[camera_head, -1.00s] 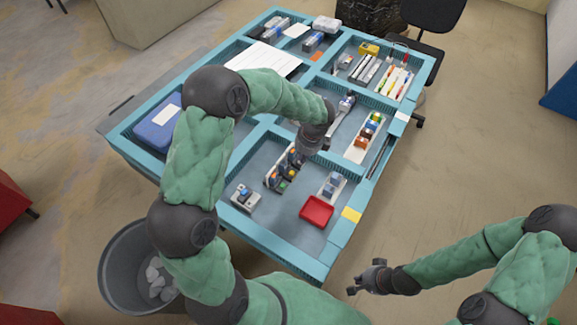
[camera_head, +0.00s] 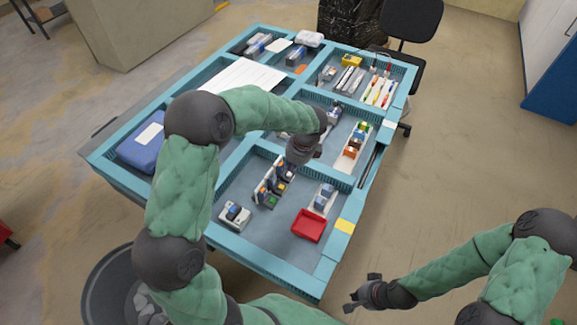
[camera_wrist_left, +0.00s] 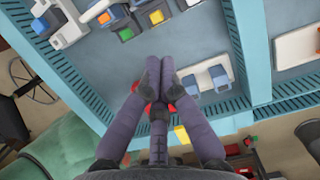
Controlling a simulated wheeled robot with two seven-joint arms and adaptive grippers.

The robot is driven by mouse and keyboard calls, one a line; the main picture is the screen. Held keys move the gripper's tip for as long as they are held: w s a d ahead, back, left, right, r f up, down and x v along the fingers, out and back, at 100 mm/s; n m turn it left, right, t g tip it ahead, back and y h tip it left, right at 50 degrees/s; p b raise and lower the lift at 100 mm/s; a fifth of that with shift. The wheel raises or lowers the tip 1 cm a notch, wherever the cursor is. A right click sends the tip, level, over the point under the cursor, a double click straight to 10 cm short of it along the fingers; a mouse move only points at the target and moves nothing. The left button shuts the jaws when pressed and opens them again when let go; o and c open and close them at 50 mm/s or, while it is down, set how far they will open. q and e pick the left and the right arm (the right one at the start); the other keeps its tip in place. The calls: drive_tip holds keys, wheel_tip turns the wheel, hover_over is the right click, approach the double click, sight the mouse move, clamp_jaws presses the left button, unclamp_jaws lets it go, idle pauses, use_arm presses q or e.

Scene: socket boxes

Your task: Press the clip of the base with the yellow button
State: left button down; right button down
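The base with the yellow button (camera_head: 281,187) stands in a row of dark-and-white bases in the table's near compartment. Its yellow button also shows at the top of the left wrist view (camera_wrist_left: 157,17), between an orange button (camera_wrist_left: 104,18) and the wall, with a green button (camera_wrist_left: 126,33) close by. My left gripper (camera_head: 291,163) hangs over the far end of this row. In the left wrist view its fingers (camera_wrist_left: 160,62) are together, with nothing seen between them, apart from the yellow-button base. The clip cannot be made out. My right gripper (camera_head: 360,293) is open and empty, off the table.
A red tray (camera_head: 308,226) and a white holder with blue-grey blocks (camera_head: 323,199) lie right of the row. A separate base (camera_head: 235,215) stands to its left. Blue dividers (camera_head: 330,170) edge the compartment. The compartment's near floor is bare.

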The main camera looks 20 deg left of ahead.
sight(275, 177)
use_arm(q)
drive_tip(key=a+f, duration=0.1)
drive_tip(key=f, duration=0.1)
drive_tip(key=a+f+b, duration=0.1)
drive_tip(key=a+f, duration=0.1)
drive_tip(key=f, duration=0.1)
drive_tip(key=a+f, duration=0.1)
drive_tip(key=f, duration=0.1)
drive_tip(key=shift+w+a+f+b, duration=0.2)
drive_tip(key=shift+f+b, duration=0.1)
drive_tip(key=shift+f, duration=0.1)
drive_tip(key=shift+a, duration=0.75)
drive_tip(key=shift+r, duration=0.1)
